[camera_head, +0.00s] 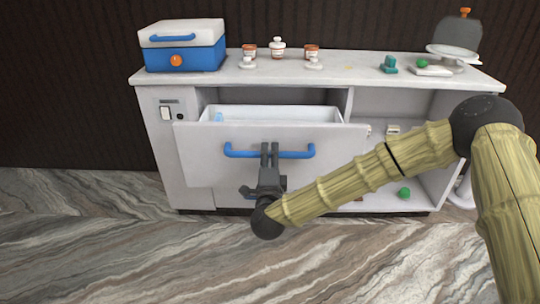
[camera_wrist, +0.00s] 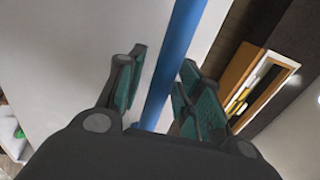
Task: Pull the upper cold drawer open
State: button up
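The upper cold drawer (camera_head: 220,140) stands out from the counter front. Its white interior shows above the front panel, with a small light-blue thing (camera_head: 218,117) inside at the left. A blue bar handle (camera_head: 297,154) runs across the drawer front, and it also shows in the wrist view (camera_wrist: 178,50). My gripper (camera_head: 269,150) is at the middle of this handle. The exact contact at the pads is partly hidden.
A blue-and-white cool box (camera_head: 185,55), several small jars (camera_head: 277,48) and a scale-like stand (camera_head: 452,55) are on the countertop (camera_head: 350,70). Open shelves at the right hold a green ball (camera_head: 404,193). The marbled floor (camera_head: 130,250) in front is clear.

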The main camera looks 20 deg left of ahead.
dwell(0.3)
jog(key=v, duration=1.2)
jog(key=s+d+f+n+g+y, duration=0.1)
jog(key=s+d+f+n+g, duration=0.2)
jog(key=f, duration=0.5)
jog(key=s+d+f+n+g, duration=0.2)
jog(key=f+n, duration=0.1)
jog(key=f, duration=0.4)
jog(key=s+d+f+n+g+y, duration=0.1)
jog(key=s+d+f+n+g, duration=0.2)
jog(key=f, duration=0.5)
jog(key=s+d+f+n+g+h, duration=0.2)
jog(key=s+d+f+g, duration=0.2)
jog(key=s+d+f, duration=0.5)
jog(key=s+d+f+n+g+h, duration=0.2)
jog(key=s+d+f+g, duration=0.3)
jog(key=d, duration=0.5)
jog(key=s+d+n+g+h, duration=0.2)
jog(key=s+d+g+h, duration=0.1)
jog(key=s+d, duration=0.85)
notch_tip(320, 180, up, 22)
jog(key=p, duration=2.3)
jog(key=shift+d, duration=0.25)
